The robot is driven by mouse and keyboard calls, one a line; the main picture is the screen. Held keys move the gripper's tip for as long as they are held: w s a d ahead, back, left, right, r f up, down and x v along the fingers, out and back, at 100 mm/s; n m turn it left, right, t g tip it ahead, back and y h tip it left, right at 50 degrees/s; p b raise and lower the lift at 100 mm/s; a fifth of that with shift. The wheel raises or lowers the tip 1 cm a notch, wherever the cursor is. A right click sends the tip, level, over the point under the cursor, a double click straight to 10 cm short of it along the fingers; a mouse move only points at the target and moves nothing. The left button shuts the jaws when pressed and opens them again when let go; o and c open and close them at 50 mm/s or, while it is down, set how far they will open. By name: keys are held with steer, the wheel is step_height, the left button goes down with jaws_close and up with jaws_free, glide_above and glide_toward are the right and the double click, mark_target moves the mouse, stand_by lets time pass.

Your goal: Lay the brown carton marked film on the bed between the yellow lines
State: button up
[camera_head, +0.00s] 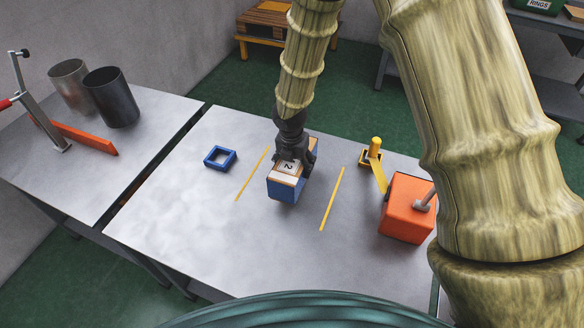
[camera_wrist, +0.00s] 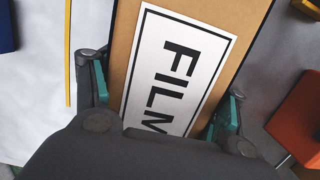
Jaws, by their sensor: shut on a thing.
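The carton (camera_head: 284,190) has a brown top and blue sides in the head view, with a white label partly hidden by my gripper. The wrist view shows its brown face (camera_wrist: 125,45) with a white label reading FILM. My gripper (camera_head: 292,165) comes down from above and is shut on the carton, one finger on each side. The carton is between the two yellow lines, the left line (camera_head: 252,174) and the right line (camera_head: 332,198), on the grey bed (camera_head: 220,225). I cannot tell whether its underside touches the bed.
A blue square frame (camera_head: 219,157) lies left of the lines. A yellow post (camera_head: 375,147) and an orange block (camera_head: 408,210) stand to the right. A second table (camera_head: 60,180) at left holds two metal cups and an orange bar. The bed's front is clear.

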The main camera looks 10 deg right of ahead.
steer(key=shift+w+a, duration=0.2)
steer(key=shift+w, duration=0.15)
steer(key=shift+f+p, duration=0.6)
steer(key=shift+f, duration=1.15)
steer(key=o, duration=2)
steer(key=shift+s+a+r+b, duration=0.15)
steer(key=shift+s+r+b, duration=0.1)
steer(key=shift+r, duration=1.75)
steer(key=shift+s+a+r+b, duration=0.2)
steer(key=shift+s+r+b, duration=0.1)
steer(key=shift+r, duration=1.65)
steer(key=shift+s+a+r+b, duration=0.15)
steer(key=shift+s+r+b, duration=0.1)
steer(key=shift+r, duration=1.75)
steer(key=shift+r, duration=0.1)
